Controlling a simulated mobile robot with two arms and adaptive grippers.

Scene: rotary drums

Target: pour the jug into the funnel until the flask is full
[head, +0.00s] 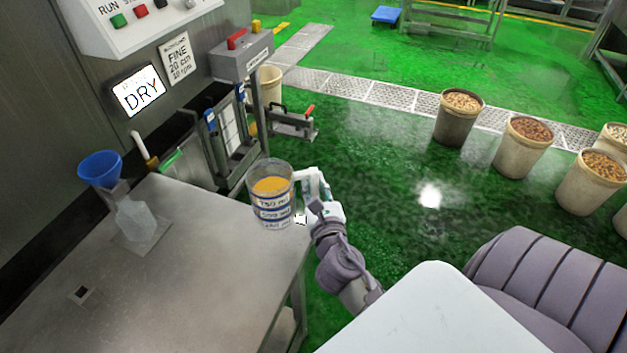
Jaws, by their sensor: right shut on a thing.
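A clear jug (270,207) with printed volume marks holds orange-yellow contents. My right gripper (312,190) is shut on the jug at its right side, where the white handle is. The jug is upright, near the right edge of the steel table (205,265); I cannot tell its height above the table. A blue funnel (100,168) sits above a clear flask (134,217) at the table's left. The flask stands on a small plate and looks pale; its fill level cannot be made out. The jug is well to the right of the funnel. My left gripper is not in view.
A control panel (128,22) and a "DRY" sign (138,90) are on the wall at left. A white-handled tool (143,149) stands behind the table. Several buckets of pellets, one dark (458,120), stand on the green floor at right. The tabletop between jug and flask is clear.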

